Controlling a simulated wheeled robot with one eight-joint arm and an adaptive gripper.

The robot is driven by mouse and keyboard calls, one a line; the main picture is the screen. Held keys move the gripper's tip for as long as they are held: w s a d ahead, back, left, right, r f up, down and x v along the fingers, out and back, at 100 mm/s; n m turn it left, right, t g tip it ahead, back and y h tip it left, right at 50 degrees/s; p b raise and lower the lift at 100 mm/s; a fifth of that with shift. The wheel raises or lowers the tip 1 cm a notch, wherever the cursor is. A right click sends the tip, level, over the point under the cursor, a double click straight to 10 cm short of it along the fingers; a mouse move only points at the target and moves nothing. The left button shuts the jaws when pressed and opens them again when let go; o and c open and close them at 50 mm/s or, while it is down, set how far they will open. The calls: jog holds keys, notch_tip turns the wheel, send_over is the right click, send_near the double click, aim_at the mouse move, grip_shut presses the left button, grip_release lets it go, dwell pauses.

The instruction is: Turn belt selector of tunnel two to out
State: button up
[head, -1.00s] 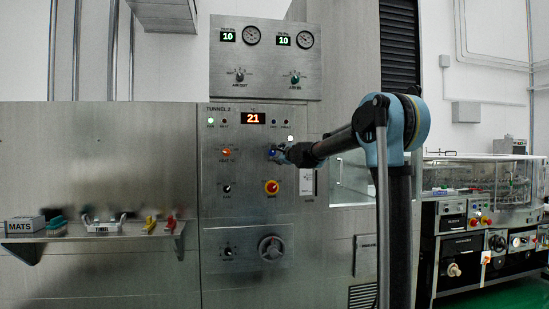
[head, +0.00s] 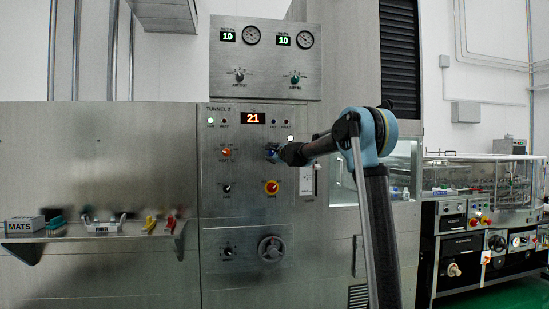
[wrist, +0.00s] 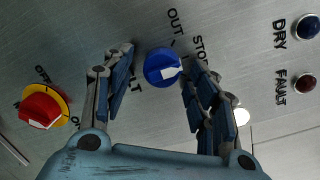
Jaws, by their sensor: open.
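The belt selector is a round blue knob (wrist: 159,61) with a white pointer mark, in the wrist view. The mark lies on the knob's lower right side and points roughly right. The labels OUT and STOP are printed above and to the upper right of it; another label is partly hidden by the left finger. My gripper (wrist: 159,78) is open, with one finger on each side of the knob. I cannot tell whether they touch it.
A red and yellow switch (wrist: 42,106) is left of the gripper in the wrist view, and DRY (wrist: 308,27) and FAULT (wrist: 304,83) lamps are at right. In the head view, an orange knob (head: 226,152) and a red and yellow switch (head: 272,187) are close by.

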jog(key=c, duration=1.1)
jog(key=shift+o, duration=0.2)
